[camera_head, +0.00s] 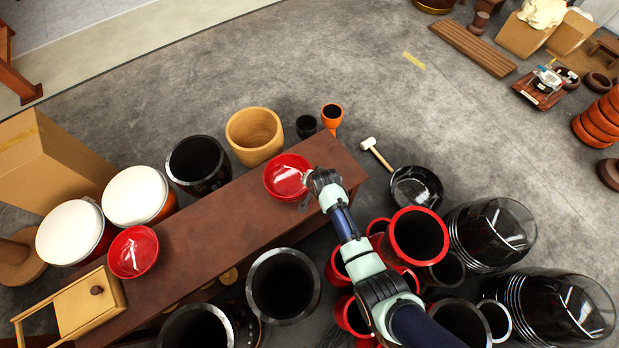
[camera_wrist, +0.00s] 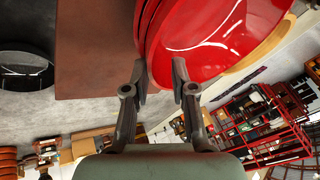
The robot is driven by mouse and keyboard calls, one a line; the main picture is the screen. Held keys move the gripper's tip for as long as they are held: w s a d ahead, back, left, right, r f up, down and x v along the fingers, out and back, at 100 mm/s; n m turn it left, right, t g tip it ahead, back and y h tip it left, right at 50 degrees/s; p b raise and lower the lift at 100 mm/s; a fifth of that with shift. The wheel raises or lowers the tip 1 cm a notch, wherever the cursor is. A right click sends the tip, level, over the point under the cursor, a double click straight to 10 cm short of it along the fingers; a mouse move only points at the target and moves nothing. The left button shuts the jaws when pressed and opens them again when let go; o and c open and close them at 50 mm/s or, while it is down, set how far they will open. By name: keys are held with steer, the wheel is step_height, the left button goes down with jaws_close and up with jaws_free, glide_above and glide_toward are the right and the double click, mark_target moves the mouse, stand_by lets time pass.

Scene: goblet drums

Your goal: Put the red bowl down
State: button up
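The red bowl (camera_head: 285,176) is at the right end of the long brown table (camera_head: 225,215), opening upward. Whether its base touches the table top is hard to tell. My gripper (camera_head: 311,181) is at the bowl's right rim. In the wrist view the two fingers (camera_wrist: 160,68) stand on either side of the bowl's wall, with red between them, and appear closed on it. The bowl (camera_wrist: 205,45) fills the top middle of that view, one finger across its inner face. The far part of the bowl is outside the wrist view.
A second red bowl (camera_head: 133,252) and a wooden box (camera_head: 88,304) are on the table's left part. A tan drum (camera_head: 255,134), a black drum (camera_head: 198,163) and white-topped drums (camera_head: 135,196) stand behind it. Red and black drums crowd the floor by my arm. The table's middle is clear.

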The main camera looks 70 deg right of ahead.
steer(key=shift+r, duration=0.35)
steer(key=p+v, duration=0.7)
steer(key=v, duration=0.5)
steer(key=shift+r, duration=0.3)
steer(key=shift+w, duration=0.1)
steer(key=w+a+r+n+t+y, duration=0.1)
steer(key=w+a+r+n+t, duration=0.2)
steer(key=w+a+r+n, duration=0.5)
steer(key=w+a+r+n+t+y, duration=0.1)
steer(key=w+a+r+n+t, duration=0.25)
steer(key=w+a+r, duration=0.85)
steer(key=s+a+r+n+t+y, duration=0.1)
steer(key=a+r+n, duration=0.3)
steer(key=a, duration=0.5)
steer(key=s+a+r+n+t+y, duration=0.1)
steer(key=s+a+r+n, duration=0.3)
steer(key=a+r, duration=0.5)
steer(key=shift+a+y, duration=0.2)
steer(key=shift+y, duration=0.2)
